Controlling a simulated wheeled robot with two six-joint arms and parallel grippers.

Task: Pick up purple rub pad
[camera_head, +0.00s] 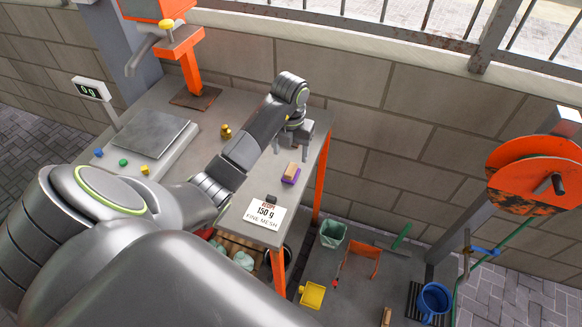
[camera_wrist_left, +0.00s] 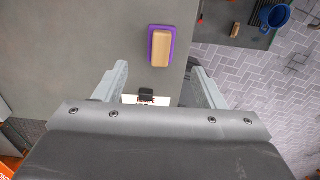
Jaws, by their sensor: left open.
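The purple rub pad (camera_head: 290,178) lies on the grey bench near its right edge, with a tan block (camera_head: 292,169) on top of it. In the left wrist view the pad's purple rim (camera_wrist_left: 151,48) shows around the tan block (camera_wrist_left: 161,48), beyond the fingertips. My left gripper (camera_head: 293,152) is above the bench, a little behind the pad in the head view. It is open and empty, and its two fingers (camera_wrist_left: 160,70) show apart in the left wrist view. My right gripper does not show.
A "RECIPE 150 g FINE MESH" card (camera_head: 264,213) with a small dark block (camera_head: 271,199) lies near the front edge. A scale (camera_head: 150,138), brass weight (camera_head: 226,131) and orange press (camera_head: 188,70) stand farther left. The bench's right edge is close to the pad.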

